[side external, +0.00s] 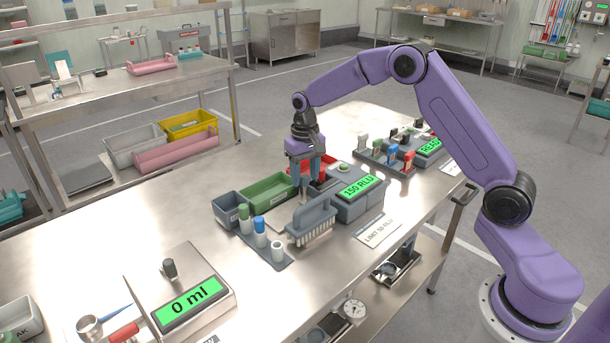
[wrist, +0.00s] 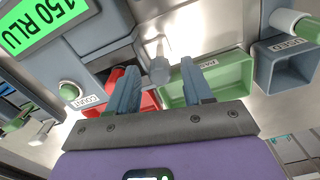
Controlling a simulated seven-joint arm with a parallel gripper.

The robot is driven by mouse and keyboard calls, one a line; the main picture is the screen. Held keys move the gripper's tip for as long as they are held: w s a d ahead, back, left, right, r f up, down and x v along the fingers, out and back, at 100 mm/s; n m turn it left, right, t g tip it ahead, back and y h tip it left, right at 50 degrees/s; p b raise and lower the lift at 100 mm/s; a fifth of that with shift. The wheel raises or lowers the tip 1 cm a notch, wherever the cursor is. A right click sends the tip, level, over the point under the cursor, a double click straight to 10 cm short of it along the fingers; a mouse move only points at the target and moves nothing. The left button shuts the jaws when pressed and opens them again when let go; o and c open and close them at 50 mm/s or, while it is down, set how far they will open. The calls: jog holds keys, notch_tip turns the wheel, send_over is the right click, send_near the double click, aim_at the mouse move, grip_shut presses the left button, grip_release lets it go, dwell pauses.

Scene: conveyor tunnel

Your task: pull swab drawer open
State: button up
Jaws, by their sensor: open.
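The grey reader unit (side external: 352,204) with a green 150 RLU display stands on the steel bench; it also shows in the wrist view (wrist: 95,35). A grey rounded knob (wrist: 159,72) on a pale stem shows in the wrist view beside the reader; it appears to be the swab drawer's handle, but I cannot tell how far out the drawer is. My gripper (side external: 306,200) points down beside the reader's left end, its fingers open. In the wrist view the open fingers (wrist: 159,66) lie on either side of the knob, with visible gaps. The side view hides the knob.
A green tray (wrist: 240,72) and a red tray (wrist: 148,101) lie close to the fingers. A grey bin (side external: 229,208) stands left of the green tray. A grey brush (side external: 311,221) and capped bottles (side external: 260,231) stand in front.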

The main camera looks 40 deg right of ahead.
jog(key=shift+f, duration=0.35)
grip_shut()
jog(key=a, duration=0.8)
jog(key=shift+a+r, duration=0.1)
jog(key=shift+a, duration=0.05)
grip_release()
notch_tip(320, 180, up, 17)
jog(key=shift+r, duration=0.2)
dwell(0.6)
